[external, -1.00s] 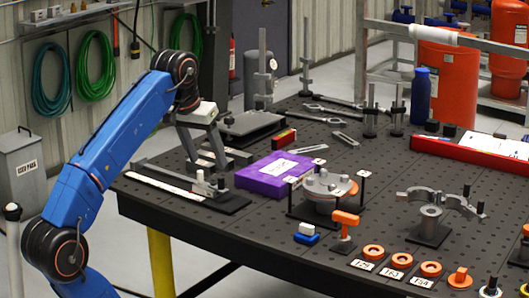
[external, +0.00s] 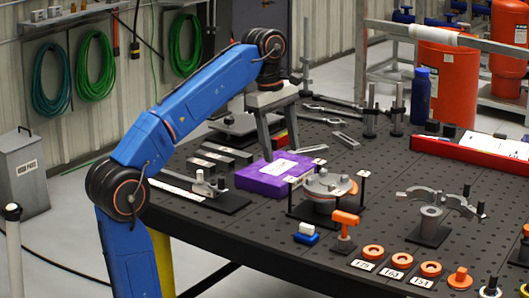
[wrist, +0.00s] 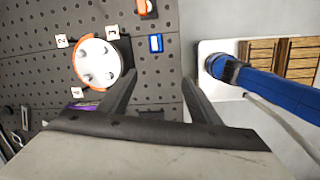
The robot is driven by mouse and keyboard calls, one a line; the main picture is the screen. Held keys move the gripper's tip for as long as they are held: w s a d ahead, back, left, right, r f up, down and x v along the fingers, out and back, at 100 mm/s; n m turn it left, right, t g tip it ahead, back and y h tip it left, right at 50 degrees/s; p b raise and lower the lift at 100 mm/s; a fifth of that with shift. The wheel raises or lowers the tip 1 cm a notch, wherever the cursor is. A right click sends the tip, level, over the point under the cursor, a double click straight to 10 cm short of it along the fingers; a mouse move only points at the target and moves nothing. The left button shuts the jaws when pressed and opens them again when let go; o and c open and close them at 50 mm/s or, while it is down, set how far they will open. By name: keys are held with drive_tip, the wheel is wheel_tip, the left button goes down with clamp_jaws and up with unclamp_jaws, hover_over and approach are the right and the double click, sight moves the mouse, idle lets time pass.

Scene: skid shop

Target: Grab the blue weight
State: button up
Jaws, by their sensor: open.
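The blue weight (external: 306,238) is a small blue block with a white top. My gripper (external: 281,154) is open and empty in the external view, raised above the table near the purple box. In the wrist view the two fingers of my gripper (wrist: 159,77) stand apart with nothing between them.
The round fixture (external: 328,184) with upright posts stands just behind the weight. The orange-handled clamp (external: 345,220) is at its right. The purple box (external: 270,180) lies behind left. Several orange rings (external: 373,251) line the table's front. Bare table (external: 260,225) lies left of the weight.

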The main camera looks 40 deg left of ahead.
drive_tip(key=shift+w+d+n, duration=1.45)
drive_tip(key=shift+d+n, duration=0.05)
drive_tip(key=shift+d, duration=0.25)
approach(307, 225)
drive_tip(key=shift+g, duration=0.4)
drive_tip(key=f, duration=0.5)
drive_tip(key=shift+w+f, duration=0.1)
drive_tip(key=shift+w, duration=0.2)
drive_tip(key=shift+w+d+f, duration=0.1)
drive_tip(key=shift+d+f, duration=0.1)
drive_tip(key=shift+f, duration=0.7)
drive_tip(key=shift+s+d+f, duration=0.1)
drive_tip(key=shift+d+f, duration=0.15)
drive_tip(key=shift+f, duration=0.65)
drive_tip(key=shift+w+d+f, duration=0.1)
drive_tip(key=shift+d+f, duration=0.1)
drive_tip(key=shift+f, duration=0.7)
drive_tip(key=c, duration=1.4)
